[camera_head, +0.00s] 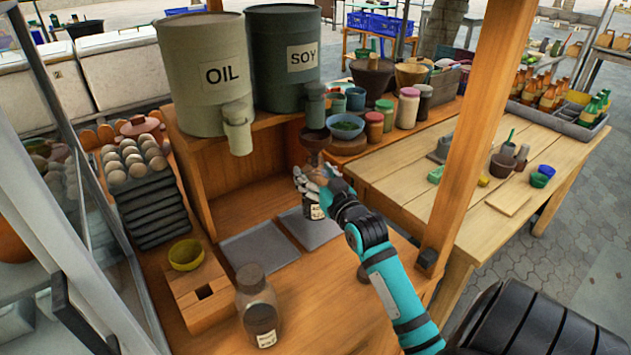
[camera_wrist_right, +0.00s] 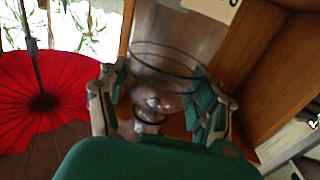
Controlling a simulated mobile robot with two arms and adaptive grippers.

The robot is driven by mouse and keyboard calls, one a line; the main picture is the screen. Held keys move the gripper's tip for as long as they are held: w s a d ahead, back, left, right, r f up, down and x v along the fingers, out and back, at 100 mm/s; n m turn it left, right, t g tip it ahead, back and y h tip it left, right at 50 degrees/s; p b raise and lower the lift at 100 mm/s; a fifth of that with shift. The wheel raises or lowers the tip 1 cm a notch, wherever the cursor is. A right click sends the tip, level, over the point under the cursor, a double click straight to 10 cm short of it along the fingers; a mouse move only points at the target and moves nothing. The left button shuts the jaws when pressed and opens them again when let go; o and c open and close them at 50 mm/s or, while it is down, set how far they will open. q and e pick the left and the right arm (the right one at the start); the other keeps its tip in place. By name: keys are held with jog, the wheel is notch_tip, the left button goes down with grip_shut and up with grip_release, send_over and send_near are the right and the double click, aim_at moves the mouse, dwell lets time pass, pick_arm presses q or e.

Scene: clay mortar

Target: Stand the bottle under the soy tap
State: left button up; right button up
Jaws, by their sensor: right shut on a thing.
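The dark green soy drum (camera_head: 285,60), labelled SOY, stands on the wooden shelf, and its soy tap (camera_head: 315,108) hangs at its front. My right gripper (camera_head: 318,182) is shut on the bottle (camera_head: 314,211), which is upright below the tap, over the right grey tray (camera_head: 298,225). The fingers hide part of the bottle, and I cannot tell whether its base touches the tray. A brown funnel-like piece (camera_head: 315,138) shows above the fingers, just under the tap. In the right wrist view a clear, wide-rimmed piece (camera_wrist_right: 165,70) is between the fingers (camera_wrist_right: 160,105). My left gripper is out of view.
The oil drum (camera_head: 203,75) and its tap (camera_head: 237,128) are to the left. A second grey tray (camera_head: 260,246) lies under that tap. A brown bottle (camera_head: 258,305), a yellow bowl (camera_head: 186,254) and an egg rack (camera_head: 135,165) are nearby. A wooden post (camera_head: 470,130) rises at right.

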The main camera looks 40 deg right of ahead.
jog(key=shift+f, duration=1.15)
jog(key=o, duration=1.7)
jog(key=shift+s+f, duration=0.1)
jog(key=shift+f, duration=0.05)
jog(key=shift+o, duration=0.2)
jog(key=shift+r, duration=0.25)
jog(key=b+v, duration=0.1)
jog(key=v, duration=1.1)
